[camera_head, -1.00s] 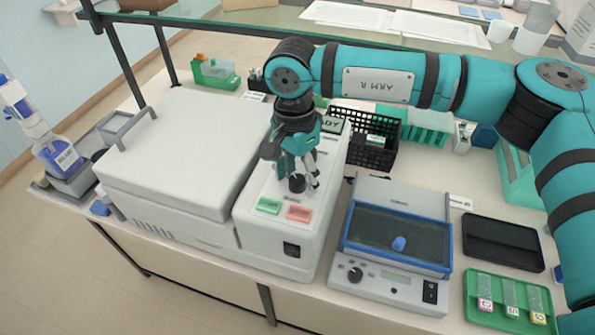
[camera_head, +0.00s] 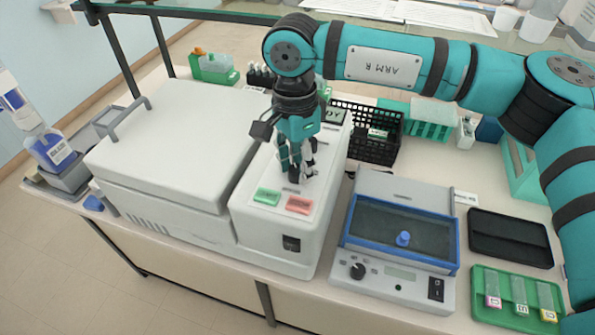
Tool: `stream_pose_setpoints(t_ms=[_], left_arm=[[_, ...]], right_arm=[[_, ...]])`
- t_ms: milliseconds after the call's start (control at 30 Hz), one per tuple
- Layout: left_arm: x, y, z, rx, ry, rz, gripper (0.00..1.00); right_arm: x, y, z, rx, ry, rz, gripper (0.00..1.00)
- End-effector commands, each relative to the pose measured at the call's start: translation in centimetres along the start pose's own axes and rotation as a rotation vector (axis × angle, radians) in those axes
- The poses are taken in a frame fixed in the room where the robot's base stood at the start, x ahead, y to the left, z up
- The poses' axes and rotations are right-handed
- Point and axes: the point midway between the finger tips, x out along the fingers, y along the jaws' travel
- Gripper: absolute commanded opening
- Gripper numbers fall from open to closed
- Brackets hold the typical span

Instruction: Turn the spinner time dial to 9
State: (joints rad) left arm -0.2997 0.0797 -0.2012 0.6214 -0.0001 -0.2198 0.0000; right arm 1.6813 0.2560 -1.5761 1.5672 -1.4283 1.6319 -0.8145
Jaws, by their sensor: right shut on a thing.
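The spinner is the large white machine with a closed, handled lid (camera_head: 180,135) and a control panel (camera_head: 265,225) on its right side. My right gripper (camera_head: 297,176) points down onto this panel, above the green and red buttons. Its fingers are shut on the spinner time dial, which is mostly hidden between them. The dial's number marks cannot be read. My left gripper is not in view.
A green button (camera_head: 267,196) and a red button (camera_head: 299,205) lie just in front of my right gripper. A blue-framed device (camera_head: 400,262) stands to the right. A black basket (camera_head: 372,152) is behind it. A green tray with slides (camera_head: 490,314) is at the front right.

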Motion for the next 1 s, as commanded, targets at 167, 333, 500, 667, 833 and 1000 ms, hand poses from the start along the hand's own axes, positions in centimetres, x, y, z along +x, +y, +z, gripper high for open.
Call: stream_pose_setpoints(t_ms=[167,333,500,667,833,1000], left_arm=[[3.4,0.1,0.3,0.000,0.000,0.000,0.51],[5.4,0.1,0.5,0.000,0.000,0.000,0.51],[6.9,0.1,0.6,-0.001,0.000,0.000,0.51],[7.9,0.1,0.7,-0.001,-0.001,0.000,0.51],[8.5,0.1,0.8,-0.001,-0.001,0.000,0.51],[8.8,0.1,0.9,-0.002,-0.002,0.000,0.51]], right_arm=[[0.7,-0.1,-0.1,0.159,-0.008,-0.004,0.00],[0.5,-0.1,-0.1,0.312,-0.016,-0.005,0.00],[0.4,0.0,-0.1,0.446,-0.024,-0.004,0.00],[0.2,0.0,-0.1,0.548,-0.029,-0.003,0.00],[0.1,0.1,-0.1,0.623,-0.033,-0.004,0.00],[-0.1,0.1,-0.1,0.662,-0.036,-0.004,0.00]])
